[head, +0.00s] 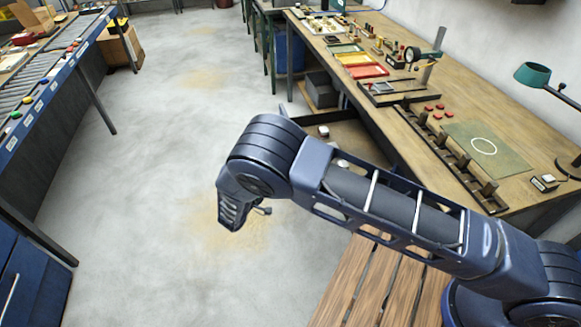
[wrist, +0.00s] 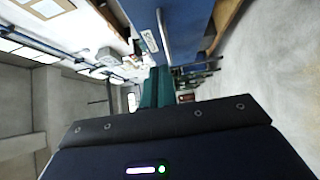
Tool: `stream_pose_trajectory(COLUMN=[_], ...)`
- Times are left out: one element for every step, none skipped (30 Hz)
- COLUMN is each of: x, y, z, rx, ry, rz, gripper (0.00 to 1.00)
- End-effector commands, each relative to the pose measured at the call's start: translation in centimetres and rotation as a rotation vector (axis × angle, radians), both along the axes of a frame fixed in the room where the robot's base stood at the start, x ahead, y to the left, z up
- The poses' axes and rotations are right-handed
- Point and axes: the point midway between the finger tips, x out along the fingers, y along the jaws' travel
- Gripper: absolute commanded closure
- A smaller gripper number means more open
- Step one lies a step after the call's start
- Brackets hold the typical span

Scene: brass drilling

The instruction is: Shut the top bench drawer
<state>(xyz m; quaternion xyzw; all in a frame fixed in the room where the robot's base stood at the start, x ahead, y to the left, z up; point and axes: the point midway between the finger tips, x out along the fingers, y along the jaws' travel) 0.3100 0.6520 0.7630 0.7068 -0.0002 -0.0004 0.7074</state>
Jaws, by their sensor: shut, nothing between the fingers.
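The top bench drawer (head: 352,132) stands pulled out from under the workbench (head: 470,105) in the head view. Its inside shows with a small pale item in it; my arm hides its near part. In the wrist view a blue front (wrist: 185,25) with a pale label and a long bar handle (wrist: 164,36) fills the top middle; it looks like a drawer front, but I cannot tell which one. My gripper (head: 263,210) is shut and empty, over the floor to the left of and nearer than the drawer.
A roller conveyor (head: 62,62) runs along the left, with a cardboard box (head: 120,46) by it. A blue cabinet (head: 35,285) stands at the lower left. A slatted wooden surface (head: 350,285) lies below my arm. The middle floor (head: 150,170) is clear.

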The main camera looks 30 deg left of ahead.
Motion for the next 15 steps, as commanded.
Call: stream_pose_trajectory(x=[0.0,0.0,0.0,0.0,0.0,0.0,0.0,0.1,0.3,0.4,0.7,1.0,1.4,1.8,2.5], y=[0.0,-0.1,0.0,0.0,0.0,0.0,0.0,0.0,0.0,0.0,0.0,0.0,0.0,0.0,0.0], z=[-1.4,-2.0,-2.7,-3.1,-3.5,-3.8,-4.0,-4.1,-4.1,-4.1,-4.1,-4.1,-4.1,-4.1,-4.1], rx=[-0.001,-0.001,0.000,0.000,0.000,-0.001,0.000,0.000,0.001,0.001,0.001,0.001,0.001,0.001,0.001], ry=[0.000,0.000,0.000,0.000,0.000,-0.001,-0.001,-0.001,-0.001,0.000,0.000,0.000,0.000,0.000,0.000], rz=[0.000,0.000,0.000,0.000,0.000,0.000,0.000,0.000,0.000,0.000,0.000,0.000,0.000,0.000,-0.001], gripper=[1.00,1.00,1.00,1.00,1.00,1.00,1.00,1.00,1.00,1.00,1.00,1.00,1.00,1.00,1.00])
